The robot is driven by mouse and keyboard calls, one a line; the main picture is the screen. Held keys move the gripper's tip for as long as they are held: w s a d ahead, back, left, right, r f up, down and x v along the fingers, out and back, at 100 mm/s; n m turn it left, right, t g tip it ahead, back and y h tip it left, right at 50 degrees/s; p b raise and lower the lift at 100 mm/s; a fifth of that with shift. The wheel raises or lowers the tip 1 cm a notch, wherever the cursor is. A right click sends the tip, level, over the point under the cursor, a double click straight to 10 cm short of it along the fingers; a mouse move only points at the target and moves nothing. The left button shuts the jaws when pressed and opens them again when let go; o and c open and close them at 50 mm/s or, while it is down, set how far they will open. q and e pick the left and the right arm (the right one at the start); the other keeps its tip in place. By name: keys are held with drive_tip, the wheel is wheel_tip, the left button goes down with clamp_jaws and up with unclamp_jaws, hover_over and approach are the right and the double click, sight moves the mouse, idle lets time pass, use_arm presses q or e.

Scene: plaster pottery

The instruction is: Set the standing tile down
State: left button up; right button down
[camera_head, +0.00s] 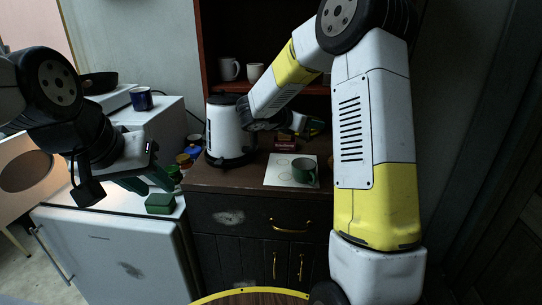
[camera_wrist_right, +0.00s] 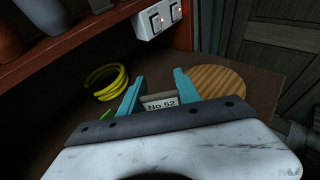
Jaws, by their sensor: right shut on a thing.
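A small pale tile (camera_wrist_right: 159,101) marked "No 52" stands between the teal fingers of my right gripper (camera_wrist_right: 158,88) in the right wrist view. The gripper is shut on it, over the dark cabinet top; whether its lower edge touches the wood cannot be told. In the head view my right gripper (camera_head: 308,127) is partly hidden by my arm, and I cannot make out the tile there. My left gripper (camera_head: 147,180) is open and empty over the white fridge, above a small green block (camera_head: 160,203).
A green mug (camera_head: 304,170) stands on a white sheet (camera_head: 279,179), near a small dark red box (camera_head: 285,144) and a white kettle (camera_head: 223,130). A yellow coil (camera_wrist_right: 106,82) and round wooden board (camera_wrist_right: 216,80) flank the right gripper. A switch box (camera_wrist_right: 158,18) is behind.

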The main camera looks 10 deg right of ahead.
sight(309, 137)
drive_tip(key=f, duration=0.2)
drive_tip(key=w+f, duration=0.1)
drive_tip(key=f, duration=0.2)
drive_tip(key=shift+w+f, duration=0.1)
drive_tip(key=shift+f, duration=2.3)
drive_tip(key=shift+f, duration=0.15)
drive_tip(key=c, duration=0.9)
unclamp_jaws()
drive_tip(key=shift+o, duration=0.2)
